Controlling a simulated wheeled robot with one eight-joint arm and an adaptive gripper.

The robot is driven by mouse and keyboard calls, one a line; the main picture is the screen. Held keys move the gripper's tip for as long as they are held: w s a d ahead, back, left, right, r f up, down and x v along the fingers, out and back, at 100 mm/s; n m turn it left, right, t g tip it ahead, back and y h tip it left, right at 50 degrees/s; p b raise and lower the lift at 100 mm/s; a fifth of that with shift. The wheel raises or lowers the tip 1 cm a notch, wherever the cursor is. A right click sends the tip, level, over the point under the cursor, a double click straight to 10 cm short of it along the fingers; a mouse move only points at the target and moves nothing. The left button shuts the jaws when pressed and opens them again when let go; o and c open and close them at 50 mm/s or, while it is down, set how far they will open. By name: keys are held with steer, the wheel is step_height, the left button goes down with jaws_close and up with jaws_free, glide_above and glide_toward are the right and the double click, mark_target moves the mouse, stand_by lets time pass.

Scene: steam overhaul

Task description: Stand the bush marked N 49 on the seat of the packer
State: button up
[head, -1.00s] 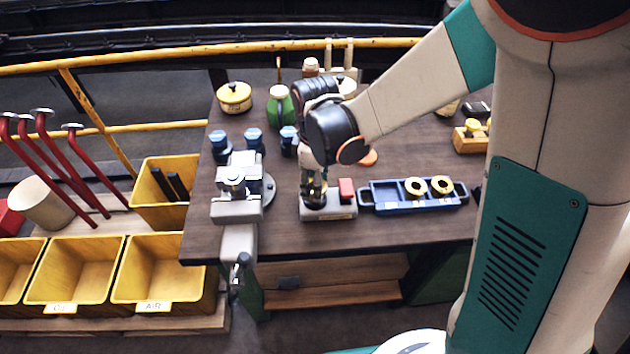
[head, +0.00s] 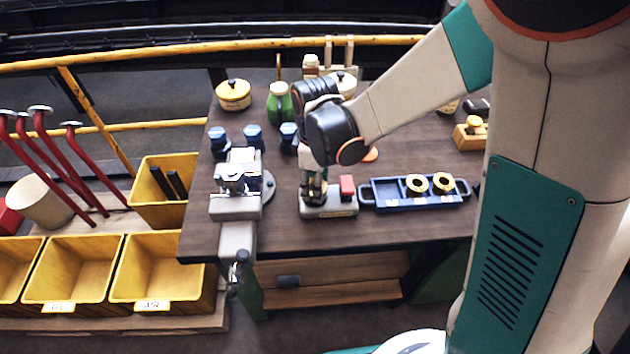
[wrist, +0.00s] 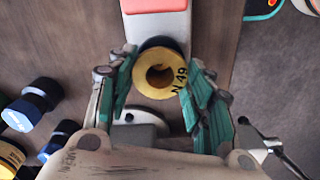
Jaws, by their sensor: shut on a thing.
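The bush marked N 49 (wrist: 158,73) is a brass-yellow ring with a dark bore. Its black marking shows on the right of its rim in the wrist view. My gripper (head: 314,180) is shut on it, with green-padded fingers on its left and right. The packer (head: 335,210) is a grey base with a red block (head: 347,186) at its right, near the bench front. The bush is over the packer's left part, upright with its bore facing my wrist camera. A dark round edge shows just behind the bush. I cannot tell whether the bush touches the seat.
A blue tray (head: 385,207) with two more brass bushes stands right of the packer. A grey vise (head: 237,185) stands to the left. Several blue-capped items (head: 253,138) and a green bottle (head: 279,104) are behind. Bench space behind the blue tray is clear.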

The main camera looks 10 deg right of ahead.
steer(key=shift+f, duration=0.3)
steer(key=o, duration=1.3)
steer(key=shift+o, duration=0.2)
step_height(320, 180, up, 9)
steer(key=p, duration=0.5)
steer(key=shift+p, duration=0.35)
